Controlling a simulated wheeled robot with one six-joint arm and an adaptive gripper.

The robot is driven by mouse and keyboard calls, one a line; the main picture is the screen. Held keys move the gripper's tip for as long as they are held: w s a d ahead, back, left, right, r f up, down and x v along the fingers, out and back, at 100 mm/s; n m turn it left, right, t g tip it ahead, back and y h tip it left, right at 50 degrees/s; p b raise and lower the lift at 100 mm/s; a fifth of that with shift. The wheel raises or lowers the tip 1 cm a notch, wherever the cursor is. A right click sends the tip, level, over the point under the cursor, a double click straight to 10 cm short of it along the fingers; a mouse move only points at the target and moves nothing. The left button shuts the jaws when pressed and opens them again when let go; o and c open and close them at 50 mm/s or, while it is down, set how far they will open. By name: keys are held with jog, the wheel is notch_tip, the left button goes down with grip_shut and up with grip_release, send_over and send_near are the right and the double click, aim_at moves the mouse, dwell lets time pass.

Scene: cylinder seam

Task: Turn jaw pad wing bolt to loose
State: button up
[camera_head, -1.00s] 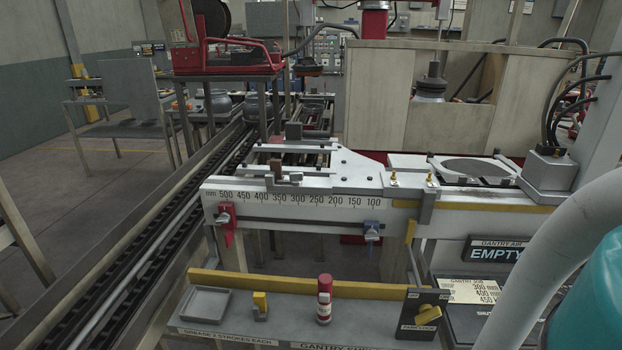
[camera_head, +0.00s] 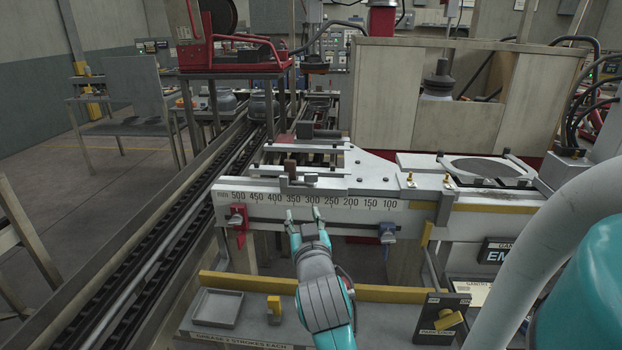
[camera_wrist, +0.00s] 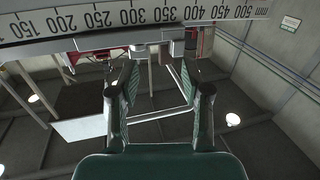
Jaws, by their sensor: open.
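A white beam with a mm scale (camera_head: 345,202) crosses the middle of the head view. A red clamp with a grey winged handle (camera_head: 237,218) hangs on its left part, near the 500 mark. A blue clamp with a similar handle (camera_head: 387,232) hangs on its right part, below the 100 mark. Which of these is the jaw pad wing bolt I cannot tell. My gripper (camera_head: 303,214) is open and empty in front of the beam, between the two clamps and apart from both. In the wrist view my gripper (camera_wrist: 160,90) has its fingers spread, with the scale (camera_wrist: 150,17) above.
A grey shelf with a yellow rail (camera_head: 378,293) lies below the beam. It bears an empty tray (camera_head: 217,308), a yellow block (camera_head: 274,308) and a black panel with a yellow knob (camera_head: 443,318). A conveyor (camera_head: 165,225) runs along the left. Small brass fittings (camera_head: 410,180) stand on the beam.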

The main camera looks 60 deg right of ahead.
aim_at(311, 177)
jog(key=shift+m+g+h, duration=0.5)
jog(key=shift+m+g, duration=0.1)
jog(key=shift+m, duration=0.1)
jog(key=w+d+r, duration=0.1)
jog(key=d, duration=0.3)
jog(key=w+d+r, duration=0.1)
jog(key=w+d, duration=0.1)
jog(key=d, duration=0.2)
jog(key=w+d+r, duration=0.1)
jog(key=d, duration=0.3)
jog(key=shift+w+r, duration=0.25)
jog(key=shift+r, duration=0.05)
jog(key=c, duration=0.9)
